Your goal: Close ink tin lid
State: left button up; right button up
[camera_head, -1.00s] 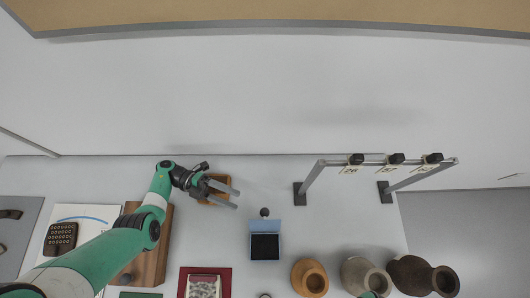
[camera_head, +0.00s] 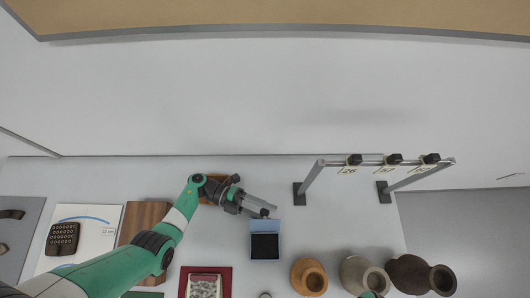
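The ink tin (camera_head: 265,246) stands on the table at the middle, with a dark pad inside. Its light blue lid (camera_head: 265,226) is open, raised at the far side. A small dark knob (camera_head: 264,212) shows just beyond the lid. My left gripper (camera_head: 271,210) is open, its two grey fingers reaching right to just above the lid in the picture, beside or over the knob. I cannot tell whether they touch it.
A metal stand (camera_head: 315,176) with hanging tags is right of the tin. Several pots, one an orange-brown pot (camera_head: 309,278), stand at lower right. A red-bordered tray (camera_head: 228,280) lies lower left. A brown block (camera_head: 212,186) sits behind my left arm.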

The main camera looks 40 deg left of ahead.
pick_arm(q)
grip_shut()
dwell(1.2)
